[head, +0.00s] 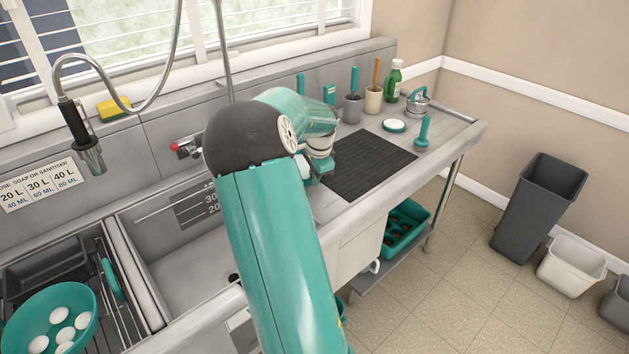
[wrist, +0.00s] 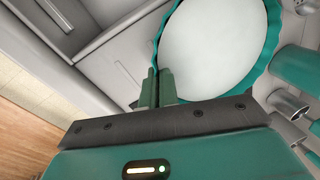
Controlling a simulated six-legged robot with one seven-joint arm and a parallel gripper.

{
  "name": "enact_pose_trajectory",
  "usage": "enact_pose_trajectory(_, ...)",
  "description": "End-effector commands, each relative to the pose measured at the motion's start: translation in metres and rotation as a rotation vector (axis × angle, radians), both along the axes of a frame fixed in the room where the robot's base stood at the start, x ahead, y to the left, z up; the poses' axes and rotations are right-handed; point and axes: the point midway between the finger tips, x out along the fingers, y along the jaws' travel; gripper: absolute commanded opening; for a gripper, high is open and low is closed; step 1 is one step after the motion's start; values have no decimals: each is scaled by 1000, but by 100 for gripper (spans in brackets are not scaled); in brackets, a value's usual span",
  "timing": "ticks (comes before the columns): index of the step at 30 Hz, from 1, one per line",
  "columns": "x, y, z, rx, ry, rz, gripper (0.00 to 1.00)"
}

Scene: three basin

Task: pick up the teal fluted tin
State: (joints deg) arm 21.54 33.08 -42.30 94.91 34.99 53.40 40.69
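The teal fluted tin (wrist: 272,40) shows in the wrist view as a wavy teal rim around a pale, smooth round face. It fills the upper right and runs off the top edge. My gripper (wrist: 158,76) has its two dark green fingers close together at the lower left of the tin's rim. They look shut with the thin rim between them, though the contact is partly hidden. In the head view my arm covers the fingers, and I cannot make out the tin there.
A black ribbed mat (head: 368,163) lies on the metal drainboard. A grey cup (head: 352,108), a cream cup (head: 373,100), a green bottle (head: 393,80) and a teal-handled tool (head: 422,132) stand around it. A teal bowl (head: 22,318) with several eggs sits at the left basin.

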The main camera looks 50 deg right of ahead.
Motion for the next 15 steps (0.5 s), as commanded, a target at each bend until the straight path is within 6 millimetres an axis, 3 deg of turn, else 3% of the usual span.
enact_pose_trajectory(15, -23, 34, 49, 0, -2, 2, 0)
